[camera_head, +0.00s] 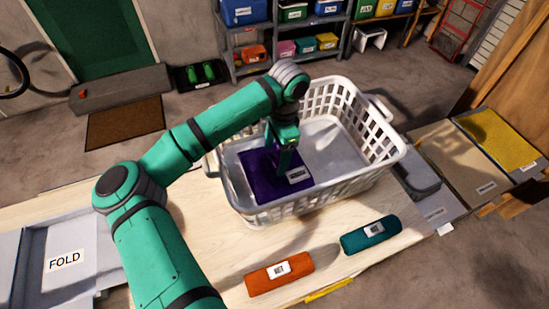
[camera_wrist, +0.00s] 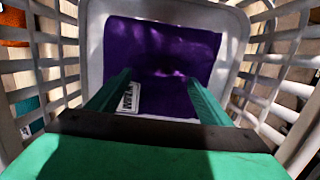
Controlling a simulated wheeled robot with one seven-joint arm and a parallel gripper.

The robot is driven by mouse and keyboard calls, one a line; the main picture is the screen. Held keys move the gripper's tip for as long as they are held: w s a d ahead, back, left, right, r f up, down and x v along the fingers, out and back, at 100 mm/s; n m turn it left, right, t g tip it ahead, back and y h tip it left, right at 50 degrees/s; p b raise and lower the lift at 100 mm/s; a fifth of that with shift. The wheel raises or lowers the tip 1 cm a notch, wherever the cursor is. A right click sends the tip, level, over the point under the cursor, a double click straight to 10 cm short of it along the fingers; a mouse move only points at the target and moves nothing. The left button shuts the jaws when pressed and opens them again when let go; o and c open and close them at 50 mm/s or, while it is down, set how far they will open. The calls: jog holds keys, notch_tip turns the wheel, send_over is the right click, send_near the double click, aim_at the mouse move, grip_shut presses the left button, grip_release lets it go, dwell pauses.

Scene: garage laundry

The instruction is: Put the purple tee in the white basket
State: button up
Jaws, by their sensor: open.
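The purple tee (camera_head: 262,180) lies folded flat inside the white basket (camera_head: 349,187), towards its left side, with a white label facing up. The tee fills the middle of the wrist view (camera_wrist: 165,52), with the basket floor and slatted walls (camera_wrist: 268,55) around it. My gripper (camera_head: 286,160) is down inside the basket, over the tee. In the wrist view its two green fingers (camera_wrist: 158,95) stand wide apart, one on each side of the tee's near part. Whether the fingertips touch the cloth is hard to tell.
An orange roll (camera_head: 280,273) and a teal roll (camera_head: 371,235) lie on the wooden table in front of the basket. A grey tray marked FOLD (camera_head: 65,261) is at the left. Bins with a yellow cloth (camera_head: 497,139) stand at the right.

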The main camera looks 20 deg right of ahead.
notch_tip(320, 180, up, 10)
jog(key=d, duration=0.1)
jog(key=shift+f, duration=0.15)
jog(key=shift+d, duration=0.1)
dwell(0.4)
